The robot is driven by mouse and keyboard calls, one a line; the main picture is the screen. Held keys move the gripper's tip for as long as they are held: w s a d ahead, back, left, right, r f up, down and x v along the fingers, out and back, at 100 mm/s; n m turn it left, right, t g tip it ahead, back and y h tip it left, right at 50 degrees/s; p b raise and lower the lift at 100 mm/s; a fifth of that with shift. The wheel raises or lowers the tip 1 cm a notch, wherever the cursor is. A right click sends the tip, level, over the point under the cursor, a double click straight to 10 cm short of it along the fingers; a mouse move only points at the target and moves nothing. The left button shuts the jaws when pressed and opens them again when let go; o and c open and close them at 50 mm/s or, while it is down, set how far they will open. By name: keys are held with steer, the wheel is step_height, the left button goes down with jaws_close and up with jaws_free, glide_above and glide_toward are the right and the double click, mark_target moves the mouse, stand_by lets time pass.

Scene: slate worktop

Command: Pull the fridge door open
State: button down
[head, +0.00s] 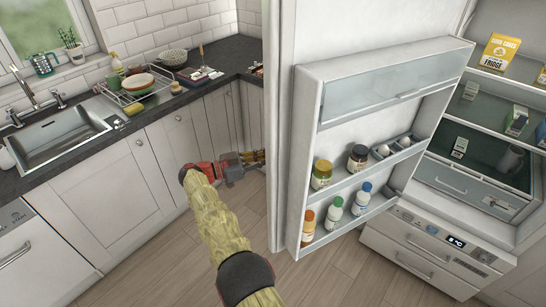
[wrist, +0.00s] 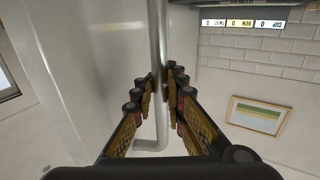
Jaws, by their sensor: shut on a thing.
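The fridge door (head: 282,130) stands wide open, with its inner side and shelves facing the head camera. In the wrist view the door's outer face (wrist: 115,50) is on the left, with a vertical metal bar handle (wrist: 158,50) on it. My gripper (wrist: 162,88) has its fingers on both sides of the handle and is shut on it. In the head view my gripper (head: 256,157) reaches behind the door's edge, so the handle and fingertips are hidden there. The fridge interior (head: 490,115) shows at the right, with shelves and a yellow box.
Jars (head: 321,174) and bottles (head: 335,208) stand in the door shelves. A counter (head: 150,110) with a sink (head: 60,135) and a dish rack runs along the left. Wooden floor (head: 190,255) is clear below my arm. Freezer drawers (head: 420,250) are under the fridge.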

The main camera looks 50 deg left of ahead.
steer(key=c, duration=1.8)
jaws_free()
steer(key=shift+c, duration=0.2)
steer(key=shift+r, duration=0.1)
step_height(320, 180, up, 10)
steer(key=shift+s, duration=0.1)
